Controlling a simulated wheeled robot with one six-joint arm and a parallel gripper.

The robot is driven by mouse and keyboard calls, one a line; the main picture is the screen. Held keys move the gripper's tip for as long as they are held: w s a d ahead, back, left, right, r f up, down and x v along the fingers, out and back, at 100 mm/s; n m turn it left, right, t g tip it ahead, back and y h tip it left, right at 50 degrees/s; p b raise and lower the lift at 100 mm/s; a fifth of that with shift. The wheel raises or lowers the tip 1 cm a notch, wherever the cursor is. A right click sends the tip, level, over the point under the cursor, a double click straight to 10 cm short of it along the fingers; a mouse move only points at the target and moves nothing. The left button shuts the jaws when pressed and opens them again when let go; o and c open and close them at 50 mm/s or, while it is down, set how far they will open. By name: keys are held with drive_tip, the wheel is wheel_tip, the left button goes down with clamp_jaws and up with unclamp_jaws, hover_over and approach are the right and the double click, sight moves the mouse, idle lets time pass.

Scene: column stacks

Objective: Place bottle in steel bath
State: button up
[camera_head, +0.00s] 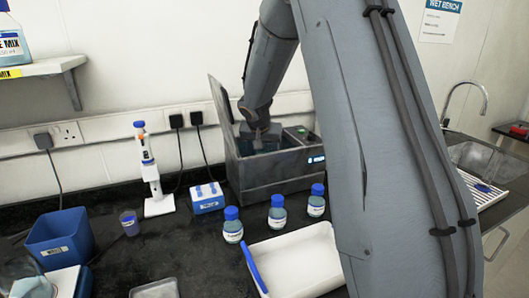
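The steel bath (280,180) is a grey box with an open lid at its left, standing against the back wall. Liquid shows inside its left part. My gripper (261,143) points down into the bath's opening. Its fingers are small and partly hidden, so I cannot tell whether they are open or hold something. Three blue-capped bottles stand upright on the dark bench in front of the bath: a left bottle (232,226), a middle bottle (277,213) and a right bottle (316,201).
A white tray (318,262) with a blue item on its left edge lies in front of the bottles. A pipette stand (154,180), a small blue-and-white box (207,198) and a blue bin (62,238) stand at left. My arm covers the right middle; a sink (480,158) is beyond.

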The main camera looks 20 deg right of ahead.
drive_tip(key=shift+f+b, duration=0.2)
drive_tip(key=shift+b, duration=0.1)
drive_tip(key=o, duration=1.4)
drive_tip(key=shift+r, duration=0.15)
drive_tip(key=shift+r+p, duration=0.45)
drive_tip(key=shift+p, duration=0.6)
drive_tip(key=b+v, duration=0.4)
drive_tip(key=v, duration=0.8)
